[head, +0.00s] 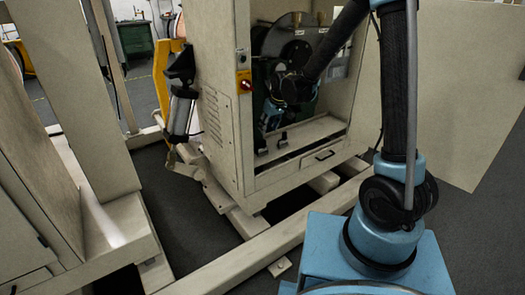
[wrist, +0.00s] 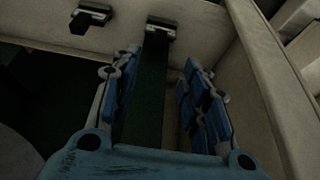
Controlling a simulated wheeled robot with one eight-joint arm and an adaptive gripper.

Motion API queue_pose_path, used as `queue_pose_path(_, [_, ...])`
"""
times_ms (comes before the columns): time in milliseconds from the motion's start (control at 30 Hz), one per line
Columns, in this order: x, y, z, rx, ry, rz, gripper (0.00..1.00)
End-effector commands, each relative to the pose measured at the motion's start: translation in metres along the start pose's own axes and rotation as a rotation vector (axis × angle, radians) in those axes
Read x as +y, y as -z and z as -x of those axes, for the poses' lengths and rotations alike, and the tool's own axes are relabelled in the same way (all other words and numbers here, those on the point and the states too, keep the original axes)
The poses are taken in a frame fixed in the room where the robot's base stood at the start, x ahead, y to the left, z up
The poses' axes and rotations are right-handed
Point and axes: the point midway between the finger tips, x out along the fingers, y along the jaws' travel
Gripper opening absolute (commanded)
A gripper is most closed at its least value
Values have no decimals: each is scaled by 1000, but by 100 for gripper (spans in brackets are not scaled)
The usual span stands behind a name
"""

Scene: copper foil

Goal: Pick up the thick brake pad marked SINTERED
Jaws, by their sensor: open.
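Two small dark pieces with metallic edges sit on the pale ledge inside the cabinet. They look like the brake pads, but no SINTERED marking is readable and I cannot tell which is thicker. In the head view one is at left (head: 262,150) and one at right (head: 282,141). In the wrist view one piece (wrist: 90,17) lies at upper left, and the other piece (wrist: 161,27) lies just beyond my fingertips, roughly in line with the gap. My gripper (wrist: 160,62) is open, with blue-padded fingers apart and nothing clearly held. In the head view my gripper (head: 270,117) is above the ledge.
The beige cabinet (head: 220,140) frames the opening around my arm, with a large dark disc (head: 285,38) behind. A pale wall (wrist: 262,80) runs close to the right finger in the wrist view. A drawer front (head: 315,160) is below the ledge.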

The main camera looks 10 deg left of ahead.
Motion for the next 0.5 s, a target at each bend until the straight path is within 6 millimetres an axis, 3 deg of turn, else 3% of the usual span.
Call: queue_pose_path(500, [0, 0, -57, 0, 0, 0, 42])
